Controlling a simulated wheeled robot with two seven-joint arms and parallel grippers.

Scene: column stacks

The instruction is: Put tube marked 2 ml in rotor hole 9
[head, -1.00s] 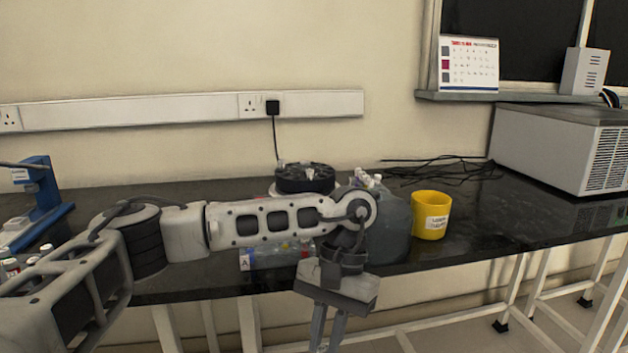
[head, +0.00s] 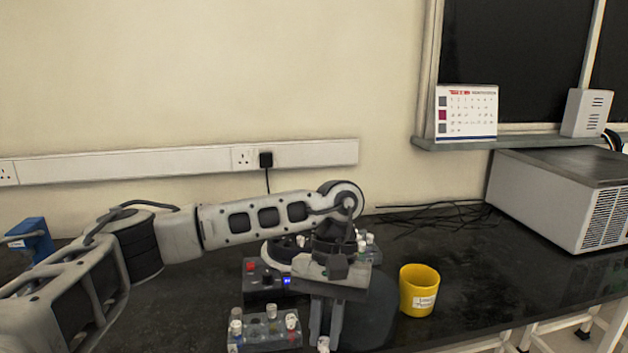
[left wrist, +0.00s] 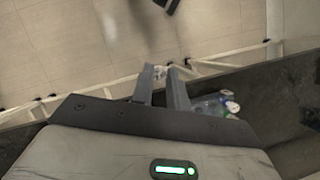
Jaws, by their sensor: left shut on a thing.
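My left gripper (head: 325,318) is shut on a small tube with a white cap (head: 323,344), in front of the benchtop equipment. In the left wrist view its fingertips (left wrist: 163,72) are close together, with a small pale thing between them. The tube's marking cannot be read. The centrifuge with its dark rotor (head: 283,247) stands behind my left arm, which hides much of it. The rotor hole numbers cannot be read. My right gripper is not in view.
A clear rack (head: 262,331) with several capped tubes stands left of the gripper. More capped tubes (head: 368,241) stand behind it. A yellow cup (head: 418,291) is to the right, a blue device (head: 30,240) far left, and a big grey box (head: 560,205) at the right back.

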